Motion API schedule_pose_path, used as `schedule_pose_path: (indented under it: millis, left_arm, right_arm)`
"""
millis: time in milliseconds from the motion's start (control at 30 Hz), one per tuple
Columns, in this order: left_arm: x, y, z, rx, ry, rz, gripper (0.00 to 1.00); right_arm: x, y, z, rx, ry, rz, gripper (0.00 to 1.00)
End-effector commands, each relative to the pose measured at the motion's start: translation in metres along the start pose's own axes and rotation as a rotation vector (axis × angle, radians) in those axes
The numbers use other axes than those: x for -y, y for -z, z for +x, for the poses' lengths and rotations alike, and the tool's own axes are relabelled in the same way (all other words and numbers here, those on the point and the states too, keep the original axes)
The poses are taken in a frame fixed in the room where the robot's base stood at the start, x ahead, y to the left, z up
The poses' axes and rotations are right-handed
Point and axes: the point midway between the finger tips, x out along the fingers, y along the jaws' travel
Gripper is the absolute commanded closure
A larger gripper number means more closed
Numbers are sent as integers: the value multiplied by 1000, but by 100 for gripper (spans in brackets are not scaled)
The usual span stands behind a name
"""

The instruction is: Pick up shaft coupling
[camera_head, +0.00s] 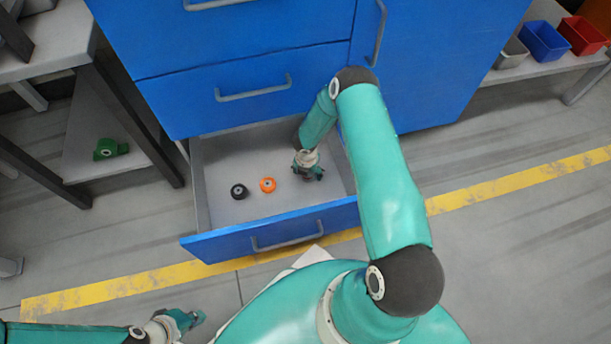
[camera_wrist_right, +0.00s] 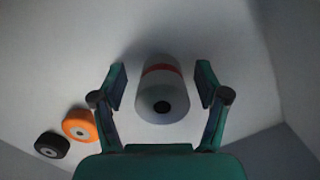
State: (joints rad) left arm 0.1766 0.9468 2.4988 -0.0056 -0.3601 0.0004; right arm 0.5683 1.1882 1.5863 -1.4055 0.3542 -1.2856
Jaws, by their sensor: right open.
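The shaft coupling, a light grey cylinder with an orange-red band and a dark bore (camera_wrist_right: 164,88), lies in the open drawer. My right gripper (camera_wrist_right: 161,84) is open, with one finger on each side of the cylinder and small gaps showing. In the head view my right gripper (camera_head: 308,172) reaches down into the drawer and hides the coupling. My left gripper (camera_head: 189,319) is low at the bottom left, outside the drawer, away from the coupling; its finger opening is too small to read.
An orange ring-shaped part (camera_head: 267,185) and a black one (camera_head: 238,191) lie left of my right gripper in the drawer (camera_head: 262,236). The blue cabinet (camera_head: 240,55) rises behind. A green part (camera_head: 108,149) sits on a shelf at left. Bins stand at upper right.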

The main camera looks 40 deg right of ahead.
Motion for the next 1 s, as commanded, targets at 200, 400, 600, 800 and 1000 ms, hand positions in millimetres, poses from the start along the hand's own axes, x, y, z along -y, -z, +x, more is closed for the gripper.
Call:
schedule_pose_path:
  millis: [200, 400, 600, 800, 1000]
  left_arm:
    - [0, 0, -1, 0, 0, 0, 100]
    - [0, 0, -1, 0, 0, 0, 100]
    - [0, 0, -1, 0, 0, 0, 100]
    - [0, 0, -1, 0, 0, 0, 100]
    - [-1, 0, -3, 0, 0, 0, 100]
  right_arm:
    - [0, 0, -1, 0, -1, 0, 31]
    - [-1, 0, -1, 0, -1, -1, 64]
    - [-1, 0, -1, 0, -1, -1, 98]
    - [-1, 0, -1, 1, -1, -1, 98]
    - [-2, -1, -7, 2, -1, -2, 98]
